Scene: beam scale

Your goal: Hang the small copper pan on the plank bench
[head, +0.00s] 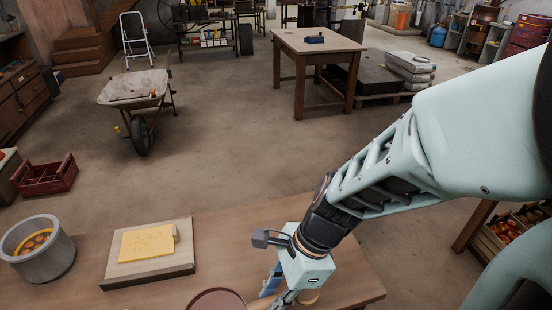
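The plank bench (349,283) is the wooden top along the bottom of the head view. A round, brownish, copper-coloured dish (216,301) shows at the bottom edge, cut off by the frame. It may be the small copper pan, but I cannot tell. My gripper (283,300) points down over the bench just right of this dish. Its fingertips are at or below the frame's edge, so I cannot see whether they hold anything. A small tan piece (307,298) shows beside the fingers, partly hidden. No scale beam is clearly visible.
A yellow block lies on a wooden board (150,281) on the bench. A grey pot (38,247) with orange contents stands at the left. Beyond are a red crate (46,176), a wheelbarrow (136,92) and a wooden table (318,42). The floor between is clear.

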